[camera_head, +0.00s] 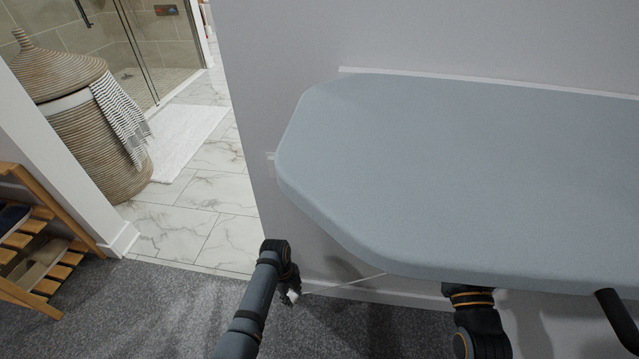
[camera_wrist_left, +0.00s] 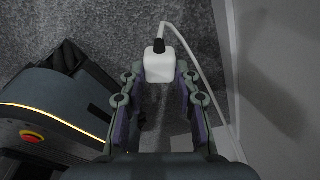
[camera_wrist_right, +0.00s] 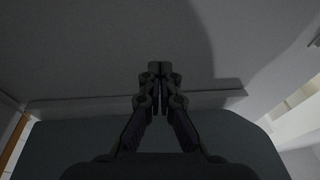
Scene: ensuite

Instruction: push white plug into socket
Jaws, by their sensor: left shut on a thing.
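A white plug (camera_wrist_left: 158,66) with a dark collar sits between the fingertips of my left gripper (camera_wrist_left: 158,78), which is shut on it. In the head view the plug (camera_head: 293,296) shows small at the end of my left gripper (camera_head: 287,288), low over the carpet near the wall. A pale cord (camera_wrist_left: 192,48) runs from the plug and curves along the wall side. A small white piece (camera_head: 270,156) on the wall, partly behind the board's left edge, may be the socket; I cannot tell. My right gripper (camera_wrist_right: 160,72) is shut and empty; in the head view the board hides it.
A blue-grey ironing board (camera_head: 450,170) covers much of the wall (camera_head: 270,50) in front. A doorway at left opens onto marble tiles (camera_head: 215,195). A wicker basket (camera_head: 95,140) and a wooden shoe rack (camera_head: 45,245) stand at left. Grey carpet (camera_head: 160,310) is clear at front left.

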